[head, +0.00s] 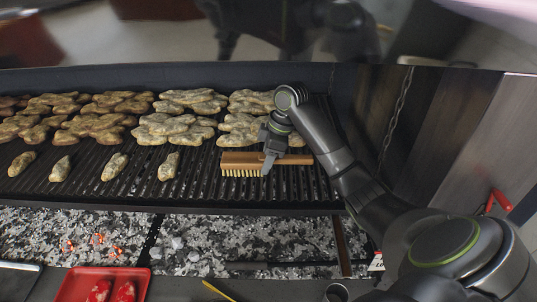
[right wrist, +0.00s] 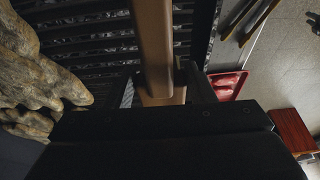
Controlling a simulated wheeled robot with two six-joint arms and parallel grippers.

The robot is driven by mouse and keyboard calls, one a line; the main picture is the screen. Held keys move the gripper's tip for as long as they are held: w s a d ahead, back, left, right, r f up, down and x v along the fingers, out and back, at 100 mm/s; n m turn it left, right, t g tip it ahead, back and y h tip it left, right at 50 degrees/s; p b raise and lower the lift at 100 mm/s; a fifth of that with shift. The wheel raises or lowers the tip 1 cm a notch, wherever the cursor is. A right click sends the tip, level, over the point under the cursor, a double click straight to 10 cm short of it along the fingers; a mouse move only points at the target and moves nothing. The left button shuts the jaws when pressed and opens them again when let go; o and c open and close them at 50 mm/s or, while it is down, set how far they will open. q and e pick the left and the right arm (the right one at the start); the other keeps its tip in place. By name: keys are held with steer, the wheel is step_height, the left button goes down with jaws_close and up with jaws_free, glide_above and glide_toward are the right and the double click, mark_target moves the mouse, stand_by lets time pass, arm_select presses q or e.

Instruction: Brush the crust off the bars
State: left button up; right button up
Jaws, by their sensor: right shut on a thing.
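A wooden brush (head: 243,158) with pale bristles lies across the dark grill bars (head: 110,197) at the right side of the grill, bristles toward the front. My right gripper (head: 268,168) is shut on the brush's wooden back. In the right wrist view the brush's brown wood (right wrist: 153,45) runs up between the two fingers, over the bars (right wrist: 85,45). Whether the bristles touch the bars, I cannot tell. I cannot make out crust on the bars. My left gripper is not in view.
Several browned pieces of food (head: 180,125) cover the back of the grill, with smaller pieces (head: 115,166) in front. Ash and glowing coals (head: 215,235) lie below. A red tray (head: 70,287) with red pieces stands front left. A chain (head: 397,115) hangs at right.

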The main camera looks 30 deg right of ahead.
steer(key=shift+w+r, duration=0.1)
steer(key=shift+r, duration=0.6)
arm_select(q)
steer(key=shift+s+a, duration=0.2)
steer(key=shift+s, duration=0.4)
arm_select(e)
steer(key=shift+r, duration=0.25)
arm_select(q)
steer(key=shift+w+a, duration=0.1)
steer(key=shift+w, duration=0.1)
arm_select(e)
steer(key=shift+d, duration=0.1)
